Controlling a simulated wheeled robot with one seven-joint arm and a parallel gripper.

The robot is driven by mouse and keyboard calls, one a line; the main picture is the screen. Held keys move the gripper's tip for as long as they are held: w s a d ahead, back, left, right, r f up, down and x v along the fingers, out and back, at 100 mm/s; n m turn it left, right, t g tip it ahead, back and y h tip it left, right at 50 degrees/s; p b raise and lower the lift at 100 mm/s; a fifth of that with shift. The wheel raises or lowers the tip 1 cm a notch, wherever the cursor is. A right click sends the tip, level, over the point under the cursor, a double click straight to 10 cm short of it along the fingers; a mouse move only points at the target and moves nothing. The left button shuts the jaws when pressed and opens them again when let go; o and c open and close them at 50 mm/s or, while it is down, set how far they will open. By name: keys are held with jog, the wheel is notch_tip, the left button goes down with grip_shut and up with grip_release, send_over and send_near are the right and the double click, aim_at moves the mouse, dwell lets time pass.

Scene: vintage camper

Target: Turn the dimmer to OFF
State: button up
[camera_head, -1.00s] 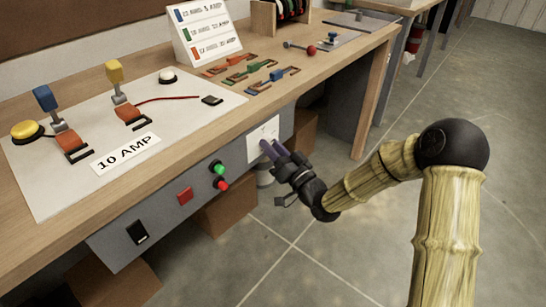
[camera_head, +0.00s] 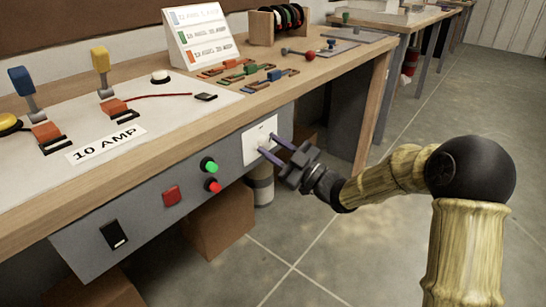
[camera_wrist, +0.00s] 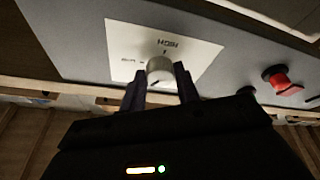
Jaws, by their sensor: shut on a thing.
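The dimmer is a pale round knob (camera_wrist: 160,69) on a white plate (camera_wrist: 203,54) with "HIGH" upside down above it in the wrist view. Small lettering to its left is too blurred to read. A dark mark shows at the knob's lower edge. The white plate (camera_head: 251,142) sits on the grey front panel below the bench top in the head view, where the fingers largely hide the knob. My gripper (camera_head: 270,143) points at the plate, and its two dark fingers (camera_wrist: 159,78) are shut on the knob from both sides.
The wooden bench top (camera_head: 322,72) overhangs the panel. Open floor (camera_head: 300,245) lies to the right.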

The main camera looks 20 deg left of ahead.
jog(key=n+g+b, duration=0.1)
jog(key=n, duration=0.2)
jog(key=n+g+b, duration=0.1)
jog(key=n+b, duration=0.1)
jog(key=n, duration=0.2)
jog(key=shift+w+d+g, duration=0.1)
jog(key=shift+w+g, duration=0.1)
jog(key=shift+g, duration=0.1)
jog(key=shift+n, duration=0.3)
jog(key=shift+s, duration=0.1)
jog(key=o, duration=1)
jog(key=shift+c, duration=0.2)
jog(key=shift+r, duration=0.1)
jog(key=p+v, duration=0.4)
jog(key=v, duration=1.3)
jog(key=shift+d, duration=0.25)
jog(key=shift+r, duration=0.15)
